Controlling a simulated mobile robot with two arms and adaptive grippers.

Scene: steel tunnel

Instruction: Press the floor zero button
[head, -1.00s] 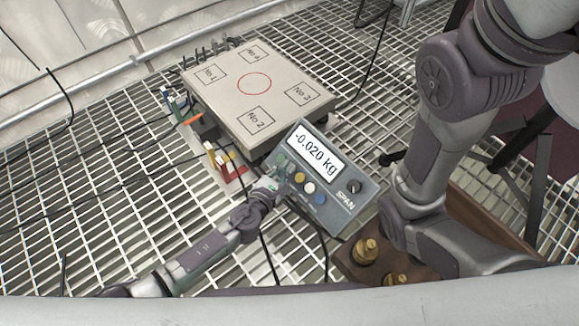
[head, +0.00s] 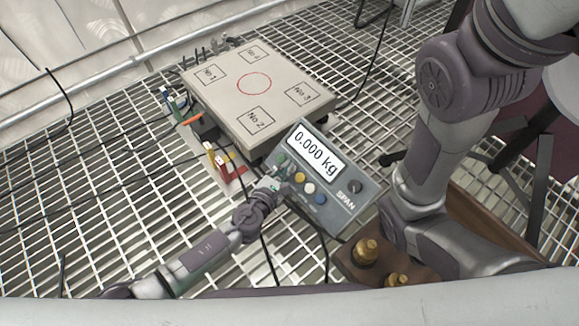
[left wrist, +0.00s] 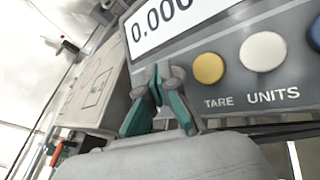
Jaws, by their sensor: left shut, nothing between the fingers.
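The grey indicator box (head: 335,190) stands tilted on the grating in the head view. Its display (head: 315,153) reads 0.000 kg. Below the display are a yellow TARE button (left wrist: 209,68), a white UNITS button (left wrist: 263,51) and a blue button (head: 320,198). My left gripper (head: 284,172) is shut and empty, its green fingertips at the left end of the button row. In the left wrist view, the fingertips (left wrist: 159,84) are against or just before the panel, left of TARE. The zero button is hidden behind them. My right gripper is out of view.
A platform scale (head: 287,92) with a red circle and numbered corners stands behind the box. Brass weights (head: 367,251) sit on a wooden board at lower right. Cables cross the grating, and small coloured parts (head: 222,163) stand left of the box.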

